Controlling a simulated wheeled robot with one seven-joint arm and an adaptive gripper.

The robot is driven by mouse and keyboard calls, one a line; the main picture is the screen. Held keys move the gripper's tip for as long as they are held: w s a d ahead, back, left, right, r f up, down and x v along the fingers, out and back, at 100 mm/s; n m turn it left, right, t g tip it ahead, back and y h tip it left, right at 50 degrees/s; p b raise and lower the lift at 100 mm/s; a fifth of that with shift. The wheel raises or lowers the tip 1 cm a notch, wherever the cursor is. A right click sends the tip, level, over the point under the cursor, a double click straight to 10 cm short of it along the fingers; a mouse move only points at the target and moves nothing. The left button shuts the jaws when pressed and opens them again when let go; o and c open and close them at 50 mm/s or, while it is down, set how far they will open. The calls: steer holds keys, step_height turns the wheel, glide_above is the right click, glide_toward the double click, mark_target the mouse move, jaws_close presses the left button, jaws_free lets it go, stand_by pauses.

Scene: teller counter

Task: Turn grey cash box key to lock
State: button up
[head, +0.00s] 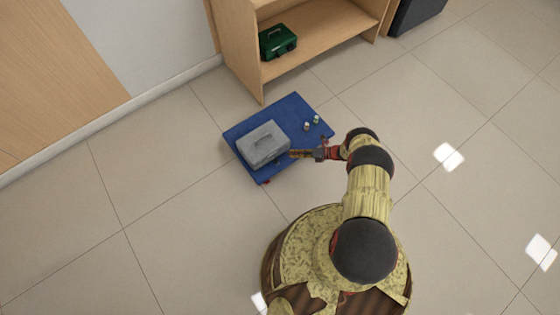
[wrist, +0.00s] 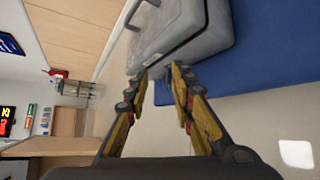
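The grey cash box (head: 264,144) sits shut on a blue mat (head: 236,132), with its carry handle on the lid. In the wrist view the box (wrist: 185,35) fills the upper middle, its side close ahead of my fingertips. My gripper (head: 293,154) is at the box's right side, level with its front. In the wrist view my gripper (wrist: 161,80) has its two fingers apart, with a gap between the tips. The key cannot be made out; a small dark patch between the fingers is too unclear to name.
A green cash box (head: 277,41) stands on a shelf of the wooden unit (head: 318,50) behind. Two small items (head: 311,122) stand on the mat's right part. A dark box (head: 416,14) is at the top right. The tiled floor around is clear.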

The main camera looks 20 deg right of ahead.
mark_target(275, 160)
steer(key=shift+m+t, duration=0.4)
steer(key=shift+m, duration=0.3)
steer(key=a+f, duration=0.2)
steer(key=w+a+f+b, duration=0.1)
steer(key=a+f, duration=0.3)
steer(key=a, duration=0.1)
steer(key=shift+w+b, duration=0.25)
steer(key=shift+b, duration=0.1)
jaws_close()
